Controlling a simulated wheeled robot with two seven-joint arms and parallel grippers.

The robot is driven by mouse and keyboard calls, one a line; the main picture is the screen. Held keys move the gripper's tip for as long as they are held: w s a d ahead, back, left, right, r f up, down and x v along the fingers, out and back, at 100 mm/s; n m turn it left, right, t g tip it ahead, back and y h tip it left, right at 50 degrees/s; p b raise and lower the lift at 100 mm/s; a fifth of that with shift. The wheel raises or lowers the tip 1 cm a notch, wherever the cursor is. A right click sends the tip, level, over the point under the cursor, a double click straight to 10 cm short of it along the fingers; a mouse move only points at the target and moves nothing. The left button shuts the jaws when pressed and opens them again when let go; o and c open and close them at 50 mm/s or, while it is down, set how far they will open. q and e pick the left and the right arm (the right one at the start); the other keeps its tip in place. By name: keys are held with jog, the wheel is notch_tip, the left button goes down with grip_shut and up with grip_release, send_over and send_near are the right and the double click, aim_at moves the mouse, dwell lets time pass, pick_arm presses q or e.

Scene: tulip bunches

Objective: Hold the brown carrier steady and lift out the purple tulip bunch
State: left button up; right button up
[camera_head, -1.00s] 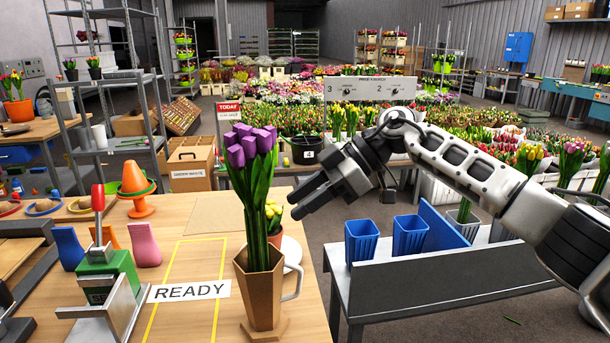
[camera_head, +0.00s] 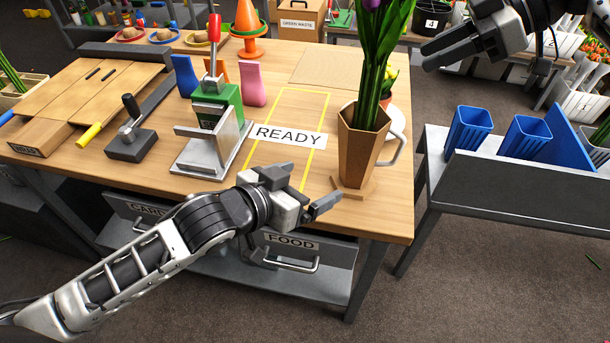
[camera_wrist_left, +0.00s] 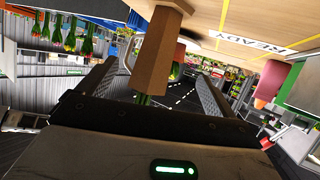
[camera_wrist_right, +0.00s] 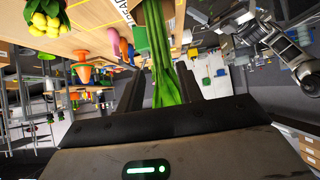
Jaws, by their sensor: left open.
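The brown carrier (camera_head: 362,145) is a tall, faceted wooden holder on a small base near the table's right edge. The purple tulip bunch (camera_head: 378,65) stands upright in it; its heads are mostly cut off by the top of the head view. My left gripper (camera_head: 303,189) is open, low and left of the carrier. In the left wrist view the carrier (camera_wrist_left: 157,65) shows ahead between the open fingers, apparently untouched. My right gripper (camera_head: 446,52) is right of the stems and apart from them. In the right wrist view its fingers are spread, with the green stems (camera_wrist_right: 170,75) between them.
A white mug (camera_head: 396,125) stands right behind the carrier. A READY label (camera_head: 290,136) and yellow outline lie left of it. A green-and-grey press (camera_head: 215,125) stands further left. Two blue cups (camera_head: 470,128) are on a lower grey bench to the right, across a gap.

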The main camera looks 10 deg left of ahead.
aim_at(347, 163)
pick_arm(q)
jog(key=x, duration=1)
jog(key=r+x, duration=0.1)
jog(key=x, duration=0.4)
jog(key=shift+w+d+f, duration=0.2)
jog(key=shift+w, duration=0.35)
jog(key=c, duration=1.1)
